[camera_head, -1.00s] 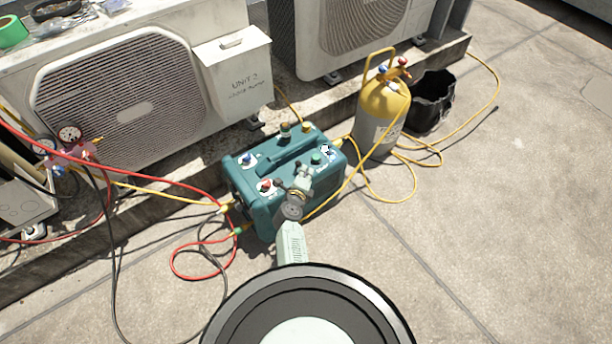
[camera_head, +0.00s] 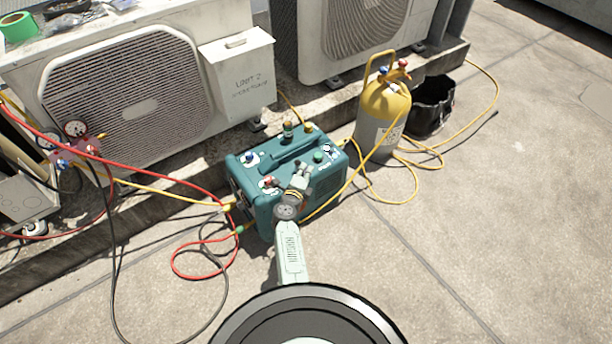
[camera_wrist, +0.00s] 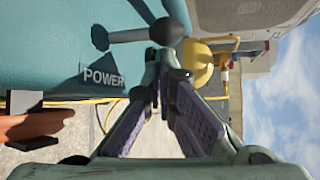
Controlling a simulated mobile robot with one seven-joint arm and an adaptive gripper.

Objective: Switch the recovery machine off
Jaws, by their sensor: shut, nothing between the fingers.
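The recovery machine (camera_head: 262,210) is a teal box with a top handle, standing on the roof floor. In the wrist view its teal panel (camera_wrist: 60,50) carries a white POWER label (camera_wrist: 104,77). A grey toggle lever (camera_wrist: 135,36) with a rounded end sticks out beside the label and casts a shadow on the panel. My gripper (camera_head: 304,168) is over the front right of the machine's top. In the wrist view my gripper (camera_wrist: 168,62) has its fingertips together and empty, close to the lever's rounded end. I cannot tell whether they touch.
Red and blue knobs (camera_head: 250,158) and a green knob (camera_head: 318,157) sit on the machine's top. A yellow-topped cylinder (camera_head: 384,105) and black bucket (camera_head: 433,105) stand behind right. Hoses (camera_head: 205,275) lie around it. Condenser units (camera_head: 125,95) stand behind. Floor at right is open.

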